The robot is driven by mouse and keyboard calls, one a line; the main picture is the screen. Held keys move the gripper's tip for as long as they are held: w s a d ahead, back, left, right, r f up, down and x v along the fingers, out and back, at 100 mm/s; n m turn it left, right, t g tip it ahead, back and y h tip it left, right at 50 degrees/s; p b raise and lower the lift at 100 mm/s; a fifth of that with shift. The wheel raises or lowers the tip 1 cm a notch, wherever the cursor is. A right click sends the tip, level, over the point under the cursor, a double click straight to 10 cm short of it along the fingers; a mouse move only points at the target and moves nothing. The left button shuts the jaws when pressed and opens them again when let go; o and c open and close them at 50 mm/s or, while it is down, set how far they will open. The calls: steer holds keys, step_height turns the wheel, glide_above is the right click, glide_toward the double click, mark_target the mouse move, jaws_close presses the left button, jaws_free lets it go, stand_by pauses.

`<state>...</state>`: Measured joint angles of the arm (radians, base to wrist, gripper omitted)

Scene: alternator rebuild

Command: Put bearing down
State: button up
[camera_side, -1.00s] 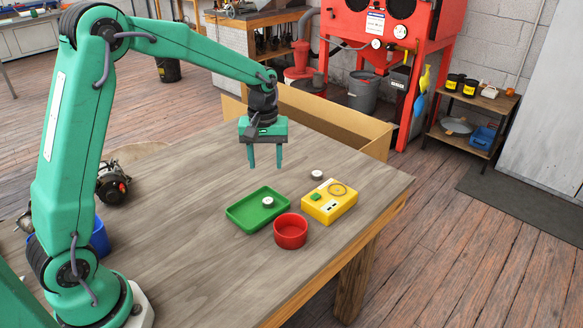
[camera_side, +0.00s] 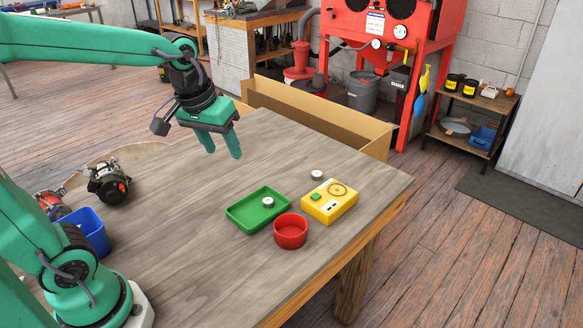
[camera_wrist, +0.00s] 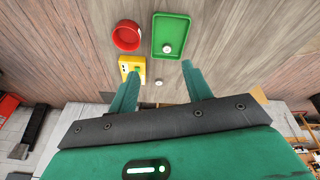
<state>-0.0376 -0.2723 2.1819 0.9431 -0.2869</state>
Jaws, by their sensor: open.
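One small silvery round part, which looks like a bearing (camera_side: 268,202), lies in the green tray (camera_side: 233,219). It also shows in the wrist view (camera_wrist: 167,49), in the tray's lower part. A second similar part (camera_side: 317,175) lies on the table behind the yellow box; it shows in the wrist view (camera_wrist: 159,82) too. I cannot tell which one is the task's bearing. My gripper (camera_side: 223,156) is open and empty, raised above the table's back part, left of the tray and clear of both parts. Its two fingers show apart in the wrist view (camera_wrist: 160,78).
A red bowl (camera_side: 290,231) and a yellow box (camera_side: 329,203) stand right of the tray. A cardboard-coloured bin (camera_side: 318,115) runs along the table's far edge. An alternator (camera_side: 108,182) and a blue bin (camera_side: 92,236) are at the left. The table's middle is clear.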

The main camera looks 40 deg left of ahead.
steer(key=s+d+m+t, duration=0.1)
steer(key=s+m+t, duration=0.1)
steer(key=s, duration=0.8)
steer(key=shift+m, duration=0.9)
